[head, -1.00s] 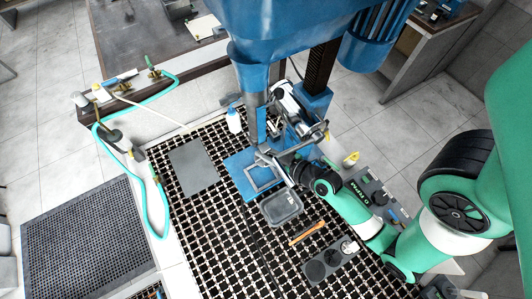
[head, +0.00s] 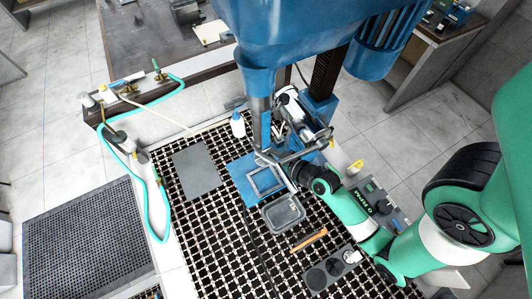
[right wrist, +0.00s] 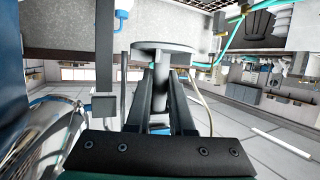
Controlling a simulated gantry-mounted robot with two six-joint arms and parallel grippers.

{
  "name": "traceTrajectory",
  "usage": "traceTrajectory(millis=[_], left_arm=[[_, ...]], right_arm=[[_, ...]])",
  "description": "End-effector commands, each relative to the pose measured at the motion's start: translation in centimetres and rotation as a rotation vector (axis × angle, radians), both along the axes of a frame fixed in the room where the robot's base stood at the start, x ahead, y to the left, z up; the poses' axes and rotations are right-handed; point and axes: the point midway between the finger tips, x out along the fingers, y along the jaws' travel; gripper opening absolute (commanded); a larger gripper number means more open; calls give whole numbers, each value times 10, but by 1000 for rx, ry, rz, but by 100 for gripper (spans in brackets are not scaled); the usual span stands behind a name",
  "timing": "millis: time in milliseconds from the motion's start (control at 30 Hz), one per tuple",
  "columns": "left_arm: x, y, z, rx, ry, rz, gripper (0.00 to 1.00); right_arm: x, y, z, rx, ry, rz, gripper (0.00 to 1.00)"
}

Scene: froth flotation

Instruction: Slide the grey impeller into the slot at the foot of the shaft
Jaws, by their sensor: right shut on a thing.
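My right gripper (head: 284,168) reaches in from the right to the foot of the blue machine's standpipe (head: 262,122). In the right wrist view its two dark fingers (right wrist: 162,78) are shut on the grey impeller (right wrist: 162,48), a flat round disc with a stem between them. A grey upright bar with a block at its end (right wrist: 105,106), perhaps the shaft, stands left of the impeller, with a visible gap between them. I cannot make out the slot. In the head view the impeller is too small to tell from the metal parts around it. My left gripper is not in view.
A blue tray-like frame (head: 236,170) lies below the standpipe. A grey container (head: 284,214), an orange-handled tool (head: 309,240), a dark holder (head: 323,275) and a control box (head: 374,199) lie nearby. A white bottle (head: 238,124) stands left of the standpipe. A grey plate (head: 197,170) lies further left.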

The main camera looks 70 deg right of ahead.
Motion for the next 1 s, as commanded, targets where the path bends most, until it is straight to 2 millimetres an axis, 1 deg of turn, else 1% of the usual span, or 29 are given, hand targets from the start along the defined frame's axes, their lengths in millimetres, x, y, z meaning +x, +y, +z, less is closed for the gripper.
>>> traceTrajectory(millis=[733, 767, 800, 867, 900, 933, 1000], left_arm=[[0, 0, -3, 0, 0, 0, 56], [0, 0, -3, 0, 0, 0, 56], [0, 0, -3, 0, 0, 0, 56], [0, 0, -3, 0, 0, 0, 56], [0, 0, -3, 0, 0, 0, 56], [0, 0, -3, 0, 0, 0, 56], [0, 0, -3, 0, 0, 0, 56]], right_arm=[[13, -13, 1, -1, -2, -1, 0], [13, -13, 1, -1, -2, -1, 26], [13, -13, 1, -1, -2, -1, 33], [13, -13, 1, -1, -3, -1, 44], [13, -13, 1, -1, -3, -1, 51], [13, -12, 1, -1, -3, -1, 56], [13, -12, 1, -1, -2, -1, 56]])
